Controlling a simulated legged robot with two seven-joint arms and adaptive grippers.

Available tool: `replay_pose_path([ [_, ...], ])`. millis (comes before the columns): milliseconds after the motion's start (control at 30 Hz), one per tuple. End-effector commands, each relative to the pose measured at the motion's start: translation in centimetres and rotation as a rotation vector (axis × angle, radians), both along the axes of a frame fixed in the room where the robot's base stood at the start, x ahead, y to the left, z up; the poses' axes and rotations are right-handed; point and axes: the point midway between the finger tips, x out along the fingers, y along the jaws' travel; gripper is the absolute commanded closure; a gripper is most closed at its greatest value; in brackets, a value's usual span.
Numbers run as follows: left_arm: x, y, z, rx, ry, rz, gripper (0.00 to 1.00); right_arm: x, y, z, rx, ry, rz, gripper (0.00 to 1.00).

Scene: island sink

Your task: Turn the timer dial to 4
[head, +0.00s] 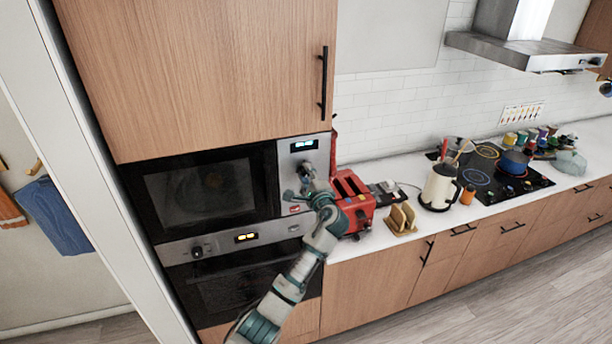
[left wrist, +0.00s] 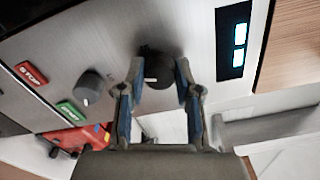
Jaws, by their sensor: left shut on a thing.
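The microwave's control panel (head: 305,165) is a light metal strip at the right of its dark door. In the left wrist view it bears a black upper dial (left wrist: 155,68), a grey lower dial (left wrist: 90,86), a red STOP button (left wrist: 31,74) and a green START button (left wrist: 69,111). My left gripper (left wrist: 158,88) has its two fingers on either side of the upper dial and is shut on it. A white mark shows on that dial's face. The left gripper (head: 307,182) also shows at the panel in the head view. My right gripper is not in view.
A lit display (left wrist: 240,42) is beside the gripped dial. A red toaster (head: 352,198) stands on the counter close to my left arm. A bread rack (head: 401,218) and a kettle (head: 440,188) stand further right. The oven (head: 240,280) is below the microwave.

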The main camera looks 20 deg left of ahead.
Motion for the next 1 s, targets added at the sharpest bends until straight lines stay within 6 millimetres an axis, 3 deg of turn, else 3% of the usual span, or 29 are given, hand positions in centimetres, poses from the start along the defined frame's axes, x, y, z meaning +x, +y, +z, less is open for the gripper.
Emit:
replay_pose_path([
  [567, 0.04, -0.18, -0.56, 0.022, 0.026, -0.003, 1.0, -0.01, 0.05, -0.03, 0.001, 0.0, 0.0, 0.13],
  [600, 0.04, -0.18, -0.58, 0.022, 0.026, -0.003, 0.57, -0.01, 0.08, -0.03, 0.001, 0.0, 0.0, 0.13],
  [667, 0.03, -0.17, -0.58, 0.022, 0.026, -0.002, 0.42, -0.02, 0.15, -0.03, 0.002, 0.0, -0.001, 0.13],
  [1000, -0.38, -0.2, -0.15, 0.023, 0.02, -0.001, 0.41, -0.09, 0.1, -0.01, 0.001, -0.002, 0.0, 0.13],
])
